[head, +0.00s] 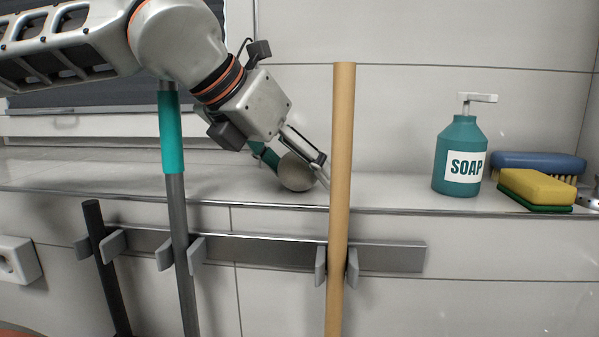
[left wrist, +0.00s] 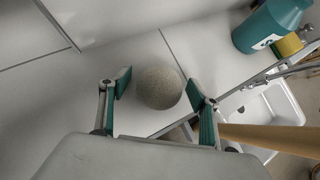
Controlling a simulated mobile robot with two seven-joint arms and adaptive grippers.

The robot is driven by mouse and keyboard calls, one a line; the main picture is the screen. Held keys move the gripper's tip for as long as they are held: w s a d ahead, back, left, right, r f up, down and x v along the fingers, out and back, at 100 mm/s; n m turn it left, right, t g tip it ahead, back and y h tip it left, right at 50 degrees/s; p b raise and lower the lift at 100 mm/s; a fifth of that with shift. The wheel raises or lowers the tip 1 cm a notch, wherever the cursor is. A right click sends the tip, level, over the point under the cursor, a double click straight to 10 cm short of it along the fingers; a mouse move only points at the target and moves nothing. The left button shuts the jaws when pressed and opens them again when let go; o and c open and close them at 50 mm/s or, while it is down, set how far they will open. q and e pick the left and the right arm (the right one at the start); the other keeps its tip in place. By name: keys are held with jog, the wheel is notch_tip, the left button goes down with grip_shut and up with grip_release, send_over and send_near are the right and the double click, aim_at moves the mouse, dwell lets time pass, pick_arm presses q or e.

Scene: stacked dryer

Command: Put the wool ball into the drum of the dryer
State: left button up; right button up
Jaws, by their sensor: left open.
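The wool ball (head: 296,172) is a grey-beige sphere on the white ledge, near its front edge. My left gripper (head: 294,168) reaches down to it from the upper left, with its fingers on either side of the ball. In the left wrist view the ball (left wrist: 159,88) lies between the two teal-padded fingertips of the left gripper (left wrist: 162,90). A small gap shows on each side, so the gripper is open around it. My right gripper is in neither view. No dryer drum is seen in either view.
A wooden pole (head: 341,200) stands upright just right of the gripper. A teal soap bottle (head: 449,178), a yellow sponge (head: 537,187) and a blue brush (head: 540,162) sit farther right on the ledge (head: 120,172). A wall rail (head: 395,259) holds several poles. A white sink (left wrist: 262,115) lies below.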

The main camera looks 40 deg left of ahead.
pick_arm(q)
jog(key=c, duration=1.2)
jog(key=shift+c, duration=0.2)
jog(key=shift+r, duration=0.1)
jog(key=shift+s+r, duration=0.2)
jog(key=shift+r, duration=0.4)
jog(key=r, duration=0.4)
jog(key=r+p, duration=0.1)
jog(key=r, duration=0.1)
jog(key=shift+s+d+r, duration=0.1)
jog(key=shift+s+d, duration=0.05)
jog(key=shift+s, duration=0.1)
jog(key=s+d, duration=0.3)
jog(key=s, duration=0.6)
jog(key=s+d, duration=0.3)
jog(key=s, duration=0.6)
jog(key=shift+d+f+p, duration=0.25)
jog(key=shift+d+p, duration=0.05)
jog(key=shift+p, duration=0.05)
